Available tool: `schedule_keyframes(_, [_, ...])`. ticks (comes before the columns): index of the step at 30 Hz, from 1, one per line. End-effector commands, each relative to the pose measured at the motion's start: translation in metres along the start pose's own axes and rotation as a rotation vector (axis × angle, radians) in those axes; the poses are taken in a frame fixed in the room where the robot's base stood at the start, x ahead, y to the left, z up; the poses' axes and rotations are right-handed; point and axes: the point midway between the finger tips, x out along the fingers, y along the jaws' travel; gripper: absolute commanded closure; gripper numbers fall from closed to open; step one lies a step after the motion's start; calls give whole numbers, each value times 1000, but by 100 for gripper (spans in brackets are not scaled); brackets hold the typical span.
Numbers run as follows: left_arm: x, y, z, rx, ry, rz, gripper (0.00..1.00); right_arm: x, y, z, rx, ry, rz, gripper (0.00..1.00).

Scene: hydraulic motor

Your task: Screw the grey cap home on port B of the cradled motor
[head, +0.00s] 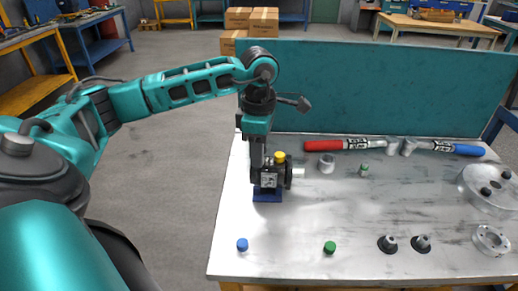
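The dark motor (269,180) sits in a blue cradle (267,196) near the left side of the table. A yellow cap (280,157) is on top of it, and a pale stub (298,172) points right from its side. My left gripper (258,168) points down at the motor's left side, with a finger close against it. Whether the fingers are shut on anything is hidden. I cannot make out a grey cap on the motor or which port is B; a cap between the fingers would be hidden. My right gripper is not in view.
A blue cap (242,245), a green cap (329,247) and two dark cone-shaped parts (387,244) lie along the front. A grey cylinder (327,163) stands right of the motor. Red-handled (325,145) and blue-handled tools (458,149) lie before the teal panel (385,90).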

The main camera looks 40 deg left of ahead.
Motion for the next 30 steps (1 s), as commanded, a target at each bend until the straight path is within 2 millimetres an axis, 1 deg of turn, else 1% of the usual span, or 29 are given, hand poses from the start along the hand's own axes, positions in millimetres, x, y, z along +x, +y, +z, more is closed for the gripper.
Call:
schedule_keyframes(5, [-1,0,0,-1,-1,0,64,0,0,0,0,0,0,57])
schedule_keyframes(8, [-1,0,0,-37,-1,0,64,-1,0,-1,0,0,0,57])
schedule_keyframes(11, [-2,0,1,-148,-1,0,64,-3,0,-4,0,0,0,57])
schedule_keyframes(24, [-2,0,0,-746,0,-1,64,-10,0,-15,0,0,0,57])
schedule_keyframes(27, [-2,1,0,-847,-1,0,64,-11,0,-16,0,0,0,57])
schedule_keyframes(30, [-1,1,0,-897,-1,1,64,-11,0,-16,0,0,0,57])
